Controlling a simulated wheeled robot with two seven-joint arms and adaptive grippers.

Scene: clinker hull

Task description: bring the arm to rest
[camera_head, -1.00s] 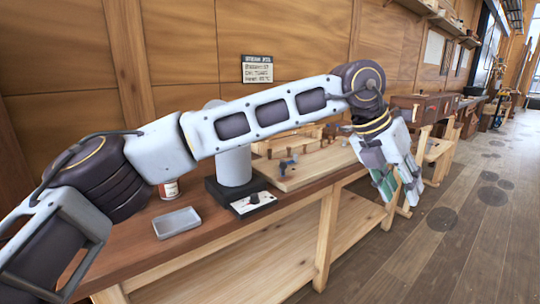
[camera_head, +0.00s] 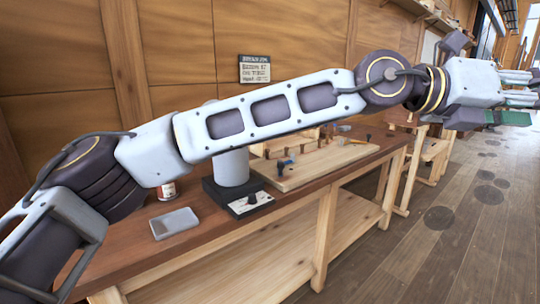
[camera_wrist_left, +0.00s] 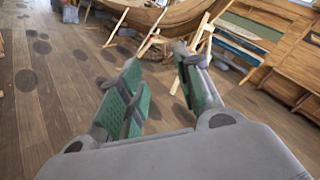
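My left arm (camera_head: 280,108) reaches across the head view from the left to the right edge. Its gripper (camera_head: 518,95) is at the right edge, raised and pointing right, clear of the workbench. In the left wrist view the gripper (camera_wrist_left: 158,68) shows two fingers with green pads, spread apart. Nothing is between them; floor shows through the gap. My right gripper is in neither view.
The workbench (camera_head: 115,262) runs below the arm. On it are a grey tray (camera_head: 174,223), a can (camera_head: 167,190), a grey cylinder on a black base (camera_head: 231,168) and a pegged wooden board (camera_head: 335,160). The wrist view shows a wooden hull (camera_wrist_left: 170,14) and open floor (camera_wrist_left: 50,110).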

